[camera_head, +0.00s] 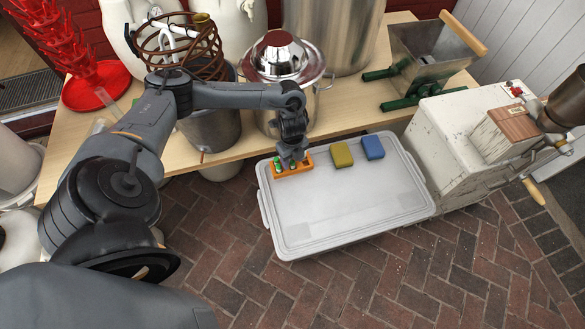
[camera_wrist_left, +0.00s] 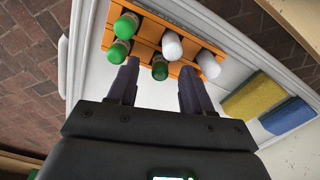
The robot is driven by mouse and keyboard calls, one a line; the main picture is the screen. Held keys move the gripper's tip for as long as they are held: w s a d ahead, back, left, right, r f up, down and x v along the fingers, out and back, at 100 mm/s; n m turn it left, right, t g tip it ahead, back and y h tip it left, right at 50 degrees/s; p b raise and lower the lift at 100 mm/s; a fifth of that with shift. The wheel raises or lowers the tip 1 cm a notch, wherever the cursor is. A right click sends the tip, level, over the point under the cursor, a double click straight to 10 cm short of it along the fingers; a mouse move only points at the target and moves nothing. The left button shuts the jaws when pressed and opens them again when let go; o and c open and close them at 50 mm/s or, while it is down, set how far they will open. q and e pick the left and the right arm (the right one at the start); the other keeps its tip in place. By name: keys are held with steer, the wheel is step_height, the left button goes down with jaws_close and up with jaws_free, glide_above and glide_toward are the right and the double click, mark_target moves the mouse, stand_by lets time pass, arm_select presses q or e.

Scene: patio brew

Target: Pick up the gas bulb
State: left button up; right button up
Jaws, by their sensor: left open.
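An orange rack (camera_head: 293,170) lies on the grey lid at its upper left corner and also shows in the left wrist view (camera_wrist_left: 188,45). It holds several small bulbs, some green and some white. One dark green bulb (camera_wrist_left: 160,68) appears between the fingers of my left gripper (camera_wrist_left: 158,66) in the left wrist view. Two green bulbs (camera_wrist_left: 126,26) are at the left of the rack, and white bulbs (camera_wrist_left: 209,64) are at the right. My left gripper, also in the head view (camera_head: 291,160), is open above the rack and partly hides it. Contact with a bulb cannot be told. My right gripper is out of view.
The grey lid (camera_head: 335,205) also bears a yellow block (camera_head: 342,154) and a blue block (camera_head: 373,147); its front is bare. Behind it, the wooden table (camera_head: 245,144) holds a shiny pot (camera_head: 280,60) and a metal hopper (camera_head: 430,50). A white cabinet (camera_head: 440,135) stands right.

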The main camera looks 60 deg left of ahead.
arm_select(q)
steer(key=shift+f, duration=0.7)
jaws_close()
steer(key=shift+r, duration=0.2)
